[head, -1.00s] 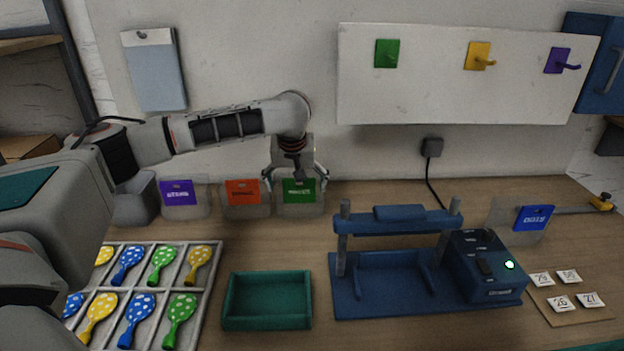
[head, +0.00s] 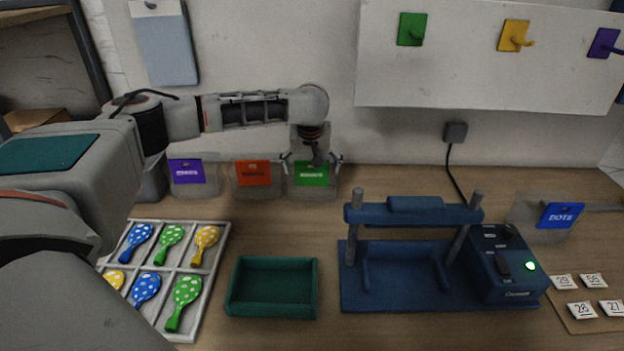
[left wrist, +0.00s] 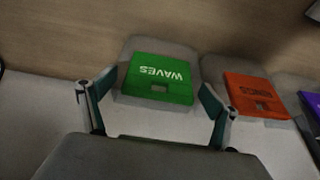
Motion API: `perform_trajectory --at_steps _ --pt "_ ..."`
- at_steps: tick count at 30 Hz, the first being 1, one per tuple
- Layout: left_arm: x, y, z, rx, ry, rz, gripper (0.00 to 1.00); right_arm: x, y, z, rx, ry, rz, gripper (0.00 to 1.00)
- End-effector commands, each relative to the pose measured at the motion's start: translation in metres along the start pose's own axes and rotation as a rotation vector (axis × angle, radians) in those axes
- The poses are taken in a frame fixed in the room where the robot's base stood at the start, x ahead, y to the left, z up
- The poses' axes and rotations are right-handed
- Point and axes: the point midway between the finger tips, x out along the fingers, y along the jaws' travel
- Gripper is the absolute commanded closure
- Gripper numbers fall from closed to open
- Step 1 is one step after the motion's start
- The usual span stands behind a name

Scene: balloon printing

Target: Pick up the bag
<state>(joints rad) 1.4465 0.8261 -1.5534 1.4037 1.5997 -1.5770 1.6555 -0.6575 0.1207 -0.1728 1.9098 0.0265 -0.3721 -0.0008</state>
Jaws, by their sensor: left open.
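Bags with coloured header cards stand in a row at the back of the table. The green-card bag (head: 313,188) reads "WAVES" in the left wrist view (left wrist: 160,80). Left of it in the head view are the orange-card bag (head: 254,188) and the purple-card bag (head: 190,187). A blue-card bag (head: 541,226) marked "DOTS" stands far right. My left gripper (head: 312,163) is open at the top of the green-card bag. In the left wrist view its fingers (left wrist: 160,105) lie on either side of the green card, apart from it. My right gripper is not visible.
A blue press (head: 400,300) with a control box (head: 505,265) stands right of centre. A green tray (head: 272,312) is empty in front. A white divided tray (head: 215,270) holds several balloons at left. Hooks hang on the wall panel (head: 440,80).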

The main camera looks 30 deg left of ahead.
Motion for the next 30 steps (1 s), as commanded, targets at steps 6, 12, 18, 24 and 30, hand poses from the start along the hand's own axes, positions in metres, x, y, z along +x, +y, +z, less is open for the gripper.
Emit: perform_trajectory --at_steps 6,12,18,24,30 --pt "0.003 0.000 0.000 0.000 0.000 0.000 0.11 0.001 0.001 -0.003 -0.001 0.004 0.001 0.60" --pt "0.003 0.000 0.000 0.000 0.000 0.000 0.43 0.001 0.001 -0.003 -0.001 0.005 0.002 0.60" --pt "0.002 0.000 0.000 0.000 0.000 0.000 0.43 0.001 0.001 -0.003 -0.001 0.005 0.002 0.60" --pt "0.001 0.000 -0.001 -0.001 0.001 0.001 0.43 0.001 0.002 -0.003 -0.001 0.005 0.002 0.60" --pt "-0.014 0.001 -0.007 -0.001 0.001 0.002 0.43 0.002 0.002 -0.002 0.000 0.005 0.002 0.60"
